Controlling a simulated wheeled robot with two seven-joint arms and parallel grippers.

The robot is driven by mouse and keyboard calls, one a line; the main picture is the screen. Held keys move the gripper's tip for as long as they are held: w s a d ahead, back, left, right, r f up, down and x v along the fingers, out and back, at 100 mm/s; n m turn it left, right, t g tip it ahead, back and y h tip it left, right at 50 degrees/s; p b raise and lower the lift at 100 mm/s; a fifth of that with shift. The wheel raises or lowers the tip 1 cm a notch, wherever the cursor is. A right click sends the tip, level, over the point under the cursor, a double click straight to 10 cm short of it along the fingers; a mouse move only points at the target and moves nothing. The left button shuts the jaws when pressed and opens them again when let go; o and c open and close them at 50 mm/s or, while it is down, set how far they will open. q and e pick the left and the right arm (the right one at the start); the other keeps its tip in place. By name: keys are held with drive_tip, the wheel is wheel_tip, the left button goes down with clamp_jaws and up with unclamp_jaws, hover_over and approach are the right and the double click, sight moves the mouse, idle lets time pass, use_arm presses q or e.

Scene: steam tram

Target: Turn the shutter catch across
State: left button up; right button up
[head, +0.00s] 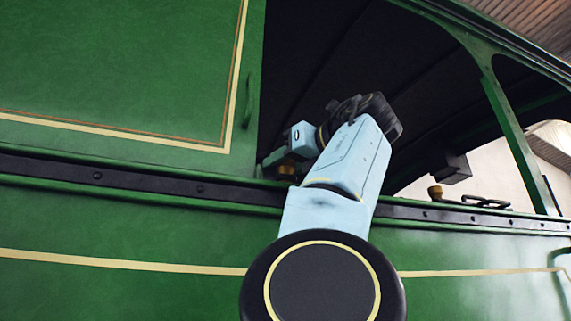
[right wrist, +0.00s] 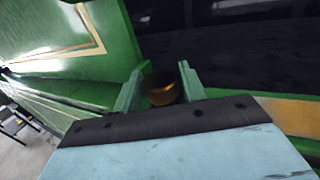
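A brass knob (right wrist: 162,88), which looks like the shutter catch, shows in the right wrist view between the two fingers of my right gripper (right wrist: 163,78). The fingers stand apart, one on each side of it, with what looks like a narrow gap; contact is not clear. In the head view, my right gripper (head: 296,150) is at the lower left corner of the dark window opening, low over the sill. A bit of brass (head: 287,170) shows beneath it there. The catch's lower part and its turn angle are hidden. My left gripper is not in view.
The green tram side panel (head: 110,65) stands left of the opening. A dark riveted rail (head: 140,183) runs below it. Further right on the sill are a second brass piece (head: 435,191) and a dark block (head: 451,167). A green post (head: 515,135) bounds the opening at right.

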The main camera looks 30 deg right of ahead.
drive_tip(key=shift+s, duration=0.1)
drive_tip(key=s+d+b, duration=0.2)
drive_tip(key=s+b, duration=0.1)
drive_tip(key=s, duration=1)
drive_tip(key=shift+d+b, duration=0.2)
drive_tip(key=shift+b, duration=0.15)
